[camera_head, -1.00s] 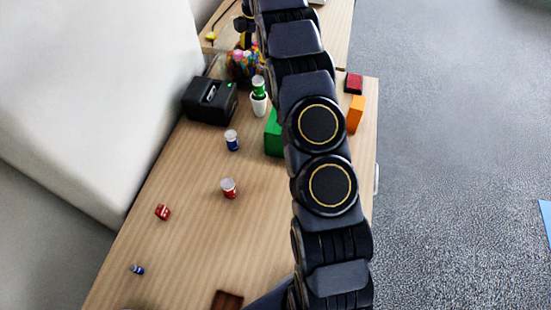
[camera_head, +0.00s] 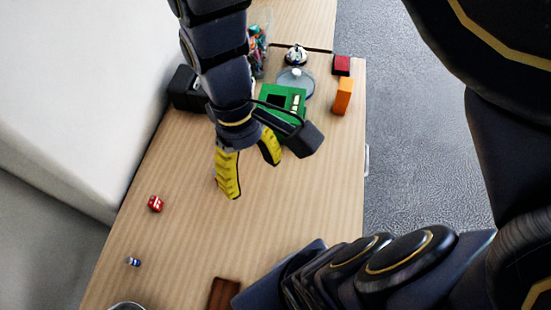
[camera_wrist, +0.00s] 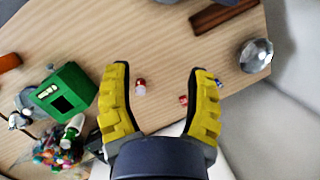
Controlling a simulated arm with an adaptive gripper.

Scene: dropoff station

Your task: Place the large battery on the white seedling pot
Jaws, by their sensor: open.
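In the wrist view, a green-and-white upright cylinder (camera_wrist: 70,132), seemingly the large battery, stands on or in the white seedling pot (camera_wrist: 78,119) at the lower left. Their exact contact is unclear. In the head view, my arm hides both. My gripper (camera_head: 254,180) is open above the middle of the table, with its yellow fingers apart. In the wrist view my gripper (camera_wrist: 160,66) has nothing between its fingertips. The pot is outside the left finger, well apart from it.
A green box (camera_head: 283,101), black device (camera_head: 186,88) and orange block (camera_head: 343,96) stand toward the far end. A red-and-white can (camera_wrist: 140,87), red item (camera_head: 155,204), small blue cylinder (camera_head: 133,261) and brown block (camera_head: 223,294) are nearer. The table's right-middle is clear.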

